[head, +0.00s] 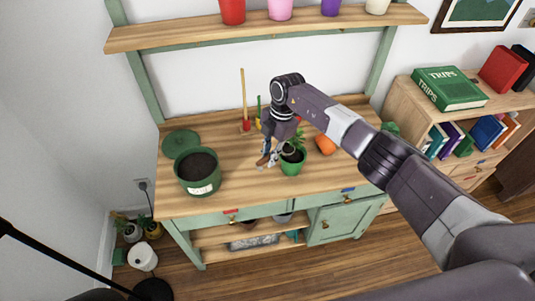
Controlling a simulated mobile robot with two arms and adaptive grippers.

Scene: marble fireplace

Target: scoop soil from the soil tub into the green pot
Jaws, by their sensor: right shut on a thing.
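The soil tub (202,188) is a dark green round tub with a pale label, full of dark soil (197,165), on the left of the bench. The green pot (292,168) stands right of it near the bench's middle, with dark soil and a leafy plant in it. My right gripper (270,155) is just left of the green pot, pointing down. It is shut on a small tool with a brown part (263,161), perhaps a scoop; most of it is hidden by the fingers. My left gripper is out of view.
A green lid (180,143) lies behind the tub. Upright tools (243,100) stand at the bench's back. An orange pot (325,144) lies right of the green pot. Coloured pots line the shelf (265,33) above. The bench between tub and gripper is clear.

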